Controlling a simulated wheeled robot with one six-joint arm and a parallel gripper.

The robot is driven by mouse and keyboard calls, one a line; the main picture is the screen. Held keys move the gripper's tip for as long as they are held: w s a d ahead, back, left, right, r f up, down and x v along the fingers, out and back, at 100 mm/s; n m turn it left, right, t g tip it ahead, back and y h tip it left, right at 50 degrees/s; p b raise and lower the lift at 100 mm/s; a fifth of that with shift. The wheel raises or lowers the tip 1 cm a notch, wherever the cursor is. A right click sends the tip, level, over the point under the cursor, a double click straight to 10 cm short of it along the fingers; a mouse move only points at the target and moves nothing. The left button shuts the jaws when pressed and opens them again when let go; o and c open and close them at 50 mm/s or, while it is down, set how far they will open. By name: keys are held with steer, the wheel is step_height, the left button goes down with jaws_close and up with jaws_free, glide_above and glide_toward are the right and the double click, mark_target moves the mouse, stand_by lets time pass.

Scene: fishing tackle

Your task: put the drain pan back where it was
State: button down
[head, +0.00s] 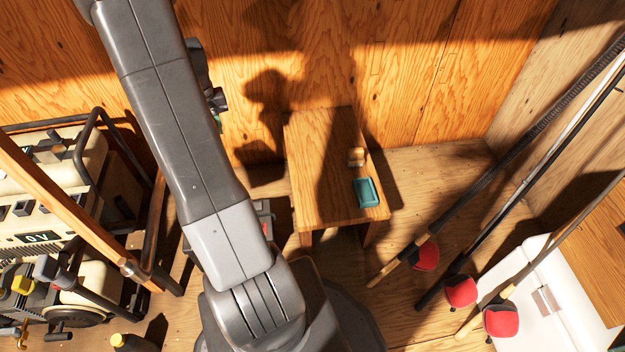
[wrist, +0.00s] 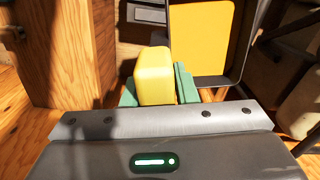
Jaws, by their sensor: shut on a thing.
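A small teal rectangular tray with a raised rim, seemingly the drain pan (head: 367,192), lies on the front right part of the wooden bench top. My gripper (wrist: 157,90) is shut on a yellow block with rounded edges (wrist: 154,72), its green fingers on either side of it. In the head view my gripper is mostly hidden behind my arm, left of the bench and apart from the tray. The held block cannot be made out in the head view. The tray is not seen in the wrist view.
Fishing rods with red reels (head: 460,290) lean at the right beside a white box (head: 550,300). A framed generator-like machine (head: 60,215) stands left. The bench's left part is clear.

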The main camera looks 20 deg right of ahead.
steer(key=shift+w+d, duration=0.15)
steer(key=shift+w, duration=0.05)
steer(key=shift+d, duration=0.35)
steer(key=s+d+f+m+b, duration=0.15)
steer(key=s+d+m, duration=0.3)
steer(key=d, duration=0.55)
steer(key=s+d+f+m+b, duration=0.1)
steer(key=s+d+f+m, duration=0.15)
steer(key=s+d, duration=0.55)
steer(key=s+d+f+m+b, duration=0.15)
steer(key=s+d+m, duration=0.3)
steer(key=d, duration=0.75)
step_height(320, 180, down, 9)
steer(key=b, duration=0.4)
steer(key=shift+w, duration=0.45)
steer(key=shift+a+f, duration=0.1)
steer(key=shift+f, duration=0.15)
steer(key=c, duration=1.1)
jaws_free()
steer(key=shift+c, duration=0.2)
